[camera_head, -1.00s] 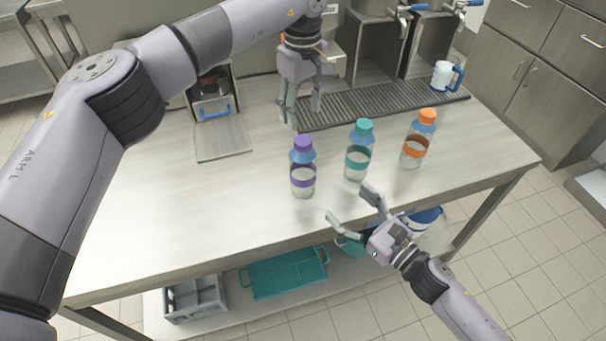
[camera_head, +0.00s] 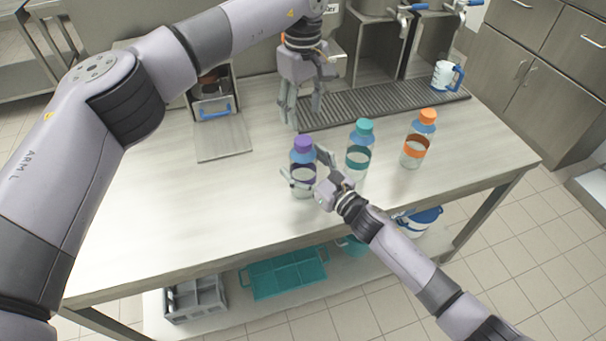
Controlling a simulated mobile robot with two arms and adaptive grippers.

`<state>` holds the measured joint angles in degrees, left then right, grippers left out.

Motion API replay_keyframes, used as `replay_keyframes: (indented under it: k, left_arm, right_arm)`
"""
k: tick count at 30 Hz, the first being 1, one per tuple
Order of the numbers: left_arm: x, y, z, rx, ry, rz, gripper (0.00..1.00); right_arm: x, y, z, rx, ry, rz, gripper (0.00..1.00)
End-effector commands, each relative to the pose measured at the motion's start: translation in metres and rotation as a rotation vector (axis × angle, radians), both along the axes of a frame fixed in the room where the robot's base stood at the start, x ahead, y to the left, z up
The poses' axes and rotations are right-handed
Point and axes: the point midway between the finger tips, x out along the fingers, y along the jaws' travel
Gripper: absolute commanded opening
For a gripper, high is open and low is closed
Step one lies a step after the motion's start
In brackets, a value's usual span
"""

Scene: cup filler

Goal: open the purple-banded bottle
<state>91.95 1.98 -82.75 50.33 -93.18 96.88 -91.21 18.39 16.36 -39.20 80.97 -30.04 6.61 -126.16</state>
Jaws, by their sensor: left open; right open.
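The purple-banded bottle (camera_head: 303,157) stands upright on the table with its purple cap on. My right gripper (camera_head: 304,170) is open, with its fingers at the bottle's band, one on the left side and one on the right. Whether the fingers touch the bottle I cannot tell. The gripper partly hides the band and lower body. My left gripper (camera_head: 302,115) is open and empty, pointing down above the table behind the bottle, higher than its cap.
A teal-banded bottle (camera_head: 359,155) stands close to the right of my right gripper. An orange-banded bottle (camera_head: 418,140) stands farther right. A dark drip grate (camera_head: 385,104) and a blue-handled mug (camera_head: 443,75) are behind. The table's left part is clear.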

Motion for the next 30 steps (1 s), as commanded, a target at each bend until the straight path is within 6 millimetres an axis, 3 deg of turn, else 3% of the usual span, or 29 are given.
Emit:
replay_keyframes:
  k: [10,30]
  left_arm:
    - [0.0,-0.0001,0.0,0.0,0.0,0.0,0.52]
    - [0.0,-0.0001,0.0,0.0,0.0,0.0,0.52]
  right_arm:
    - [0.0021,0.002,0.0,0.0,0.0,0.0,0.79]
    - [0.002,0.0016,0.0,0.0,0.0,0.0,0.34]
